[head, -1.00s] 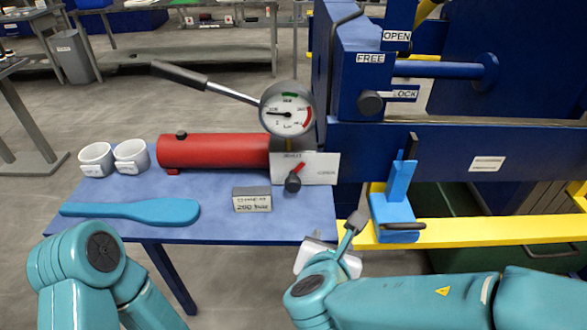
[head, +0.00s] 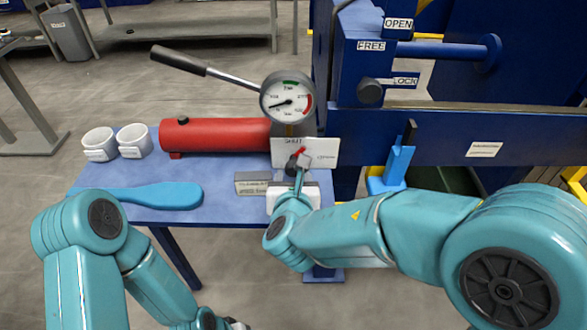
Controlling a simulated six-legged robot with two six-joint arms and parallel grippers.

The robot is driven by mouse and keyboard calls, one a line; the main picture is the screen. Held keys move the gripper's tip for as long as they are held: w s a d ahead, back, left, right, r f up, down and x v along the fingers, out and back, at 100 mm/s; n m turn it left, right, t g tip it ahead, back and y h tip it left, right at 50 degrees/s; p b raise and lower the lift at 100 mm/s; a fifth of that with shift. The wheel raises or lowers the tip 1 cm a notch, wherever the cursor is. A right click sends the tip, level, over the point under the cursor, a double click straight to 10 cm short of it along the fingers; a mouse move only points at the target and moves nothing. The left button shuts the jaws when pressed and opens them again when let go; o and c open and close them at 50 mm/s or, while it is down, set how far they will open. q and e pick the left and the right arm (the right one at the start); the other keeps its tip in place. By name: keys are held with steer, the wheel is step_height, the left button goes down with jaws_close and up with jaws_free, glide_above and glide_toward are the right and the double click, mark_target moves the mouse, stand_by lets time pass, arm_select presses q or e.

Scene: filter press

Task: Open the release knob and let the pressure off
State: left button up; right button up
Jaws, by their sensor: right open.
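The release knob (head: 291,165) is dark with a red pointer, on a white plate (head: 327,152) marked SHUT above, at the right end of the red pump cylinder (head: 215,136). The pointer leans up and right. My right gripper (head: 301,163) is open at the knob and partly covers it. I cannot tell whether the fingers touch it. The round pressure gauge (head: 288,97) stands above, its needle pointing left and slightly down. My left gripper (head: 236,324) shows only in part at the bottom edge; its jaws are hidden.
The blue bench (head: 225,206) also holds two white cups (head: 134,140), a teal paddle (head: 165,194) and a small sign (head: 250,182). The pump handle (head: 180,61) extends up and left. The blue press frame (head: 430,140) stands at the right.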

mark_target(297, 173)
steer(key=x, duration=0.4)
steer(key=shift+w+f, duration=0.1)
steer(key=shift+w, duration=0.15)
steer(key=c, duration=0.8)
steer(key=shift+o, duration=0.2)
steer(key=m+y+b, duration=0.1)
steer(key=b, duration=0.4)
steer(key=f+m+y+b, duration=0.1)
steer(key=b, duration=0.4)
steer(key=shift+d+f+m, duration=0.1)
steer(key=shift+d+m, duration=0.1)
steer(key=shift+m, duration=0.1)
steer(key=m+y+b, duration=0.1)
steer(key=m+b, duration=0.1)
steer(key=b, duration=0.4)
steer(key=m+t+y+b, duration=0.1)
steer(key=m+b, duration=0.1)
steer(key=b, duration=0.5)
steer(key=shift+d, duration=0.2)
steer(key=shift+r+m+y+b, duration=0.4)
steer(key=shift+m+y+b, duration=0.15)
steer(key=shift+b, duration=0.4)
